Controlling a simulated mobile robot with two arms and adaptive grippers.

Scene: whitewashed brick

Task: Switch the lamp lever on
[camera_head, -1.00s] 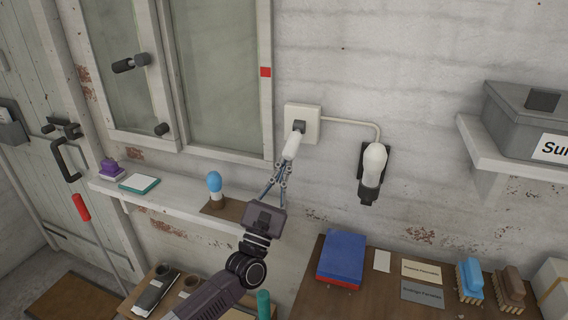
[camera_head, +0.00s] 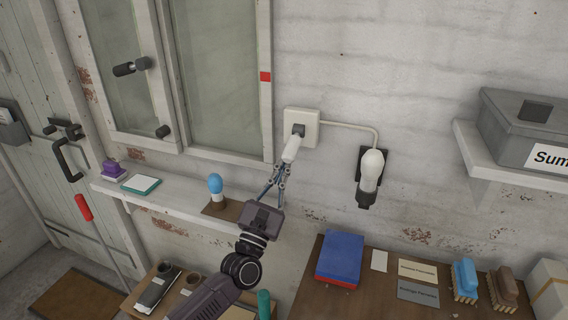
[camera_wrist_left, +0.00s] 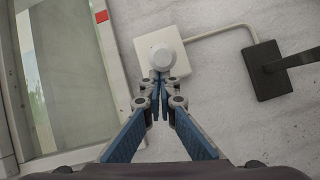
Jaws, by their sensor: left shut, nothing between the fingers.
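The lamp switch is a pale square plate (camera_head: 312,122) on the wall, with a dark pivot and a white lever (camera_head: 292,148) that sticks out and slants downward. A pale cable runs from the plate to the wall lamp (camera_head: 372,165), a whitish bulb in a dark holder; I cannot tell whether it is lit. My left gripper (camera_head: 280,172) is shut and empty, its fingertips at the lever's outer end. In the left wrist view the lever's round end (camera_wrist_left: 159,52) sits just beyond the fingertips (camera_wrist_left: 158,82); contact is not clear. My right gripper is not in view.
A window frame (camera_head: 266,110) stands left of the switch. A narrow shelf (camera_head: 165,207) with a blue bulb (camera_head: 215,184) lies below left. A table (camera_head: 335,300) with a blue box and brushes is below right. A grey box (camera_head: 520,120) sits on a right shelf. The wall around the lever is clear.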

